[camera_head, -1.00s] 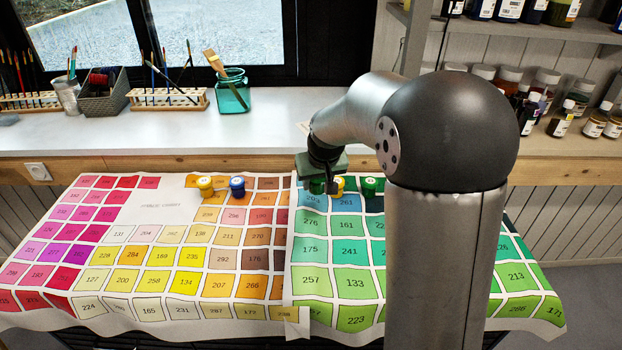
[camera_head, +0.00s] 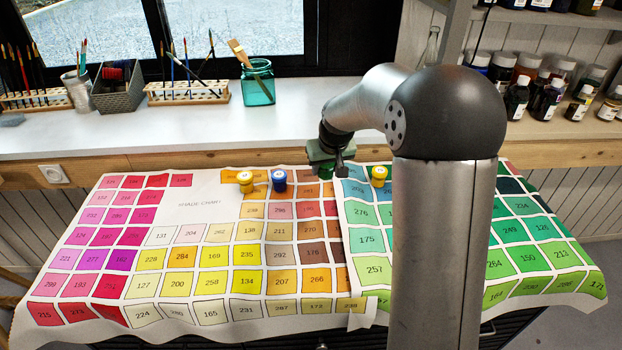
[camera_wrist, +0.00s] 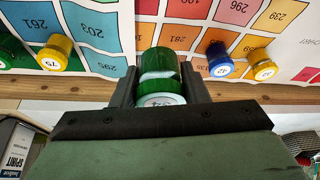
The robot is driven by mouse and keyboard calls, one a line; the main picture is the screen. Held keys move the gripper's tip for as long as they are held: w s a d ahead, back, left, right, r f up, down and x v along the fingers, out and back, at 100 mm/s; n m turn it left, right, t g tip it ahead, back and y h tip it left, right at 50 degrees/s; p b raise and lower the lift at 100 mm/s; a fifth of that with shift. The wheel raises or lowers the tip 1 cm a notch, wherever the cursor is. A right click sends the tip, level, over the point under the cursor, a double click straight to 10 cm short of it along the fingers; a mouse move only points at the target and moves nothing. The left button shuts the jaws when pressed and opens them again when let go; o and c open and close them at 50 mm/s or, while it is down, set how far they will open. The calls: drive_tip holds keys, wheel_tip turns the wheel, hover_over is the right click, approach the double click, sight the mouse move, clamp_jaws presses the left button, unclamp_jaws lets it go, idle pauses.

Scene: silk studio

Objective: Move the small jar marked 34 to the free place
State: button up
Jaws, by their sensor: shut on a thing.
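My gripper (camera_head: 326,168) is shut on a small green jar, seen in the wrist view (camera_wrist: 158,62) between the two fingers. The wrist view shows that yellow jar marked 75 (camera_wrist: 54,54). The held jar is mostly hidden in the head view; its height above the chart is unclear.
Another yellow jar (camera_head: 245,182) stands left of the blue one. Part of another green jar (camera_wrist: 10,50) shows at the wrist view's left edge. The wooden counter edge (camera_head: 205,160) runs close behind the chart. A teal glass with brushes (camera_head: 257,84) stands on the counter.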

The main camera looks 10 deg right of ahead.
hover_over(312, 184)
drive_tip(key=s, duration=0.2)
wheel_tip(312, 184, down, 7)
drive_tip(key=shift+w+p, duration=0.1)
drive_tip(key=shift+p, duration=0.2)
drive_tip(key=shift+w+f, duration=0.15)
drive_tip(key=shift+f, duration=1.5)
drive_tip(key=shift+f, duration=0.15)
drive_tip(key=o, duration=1)
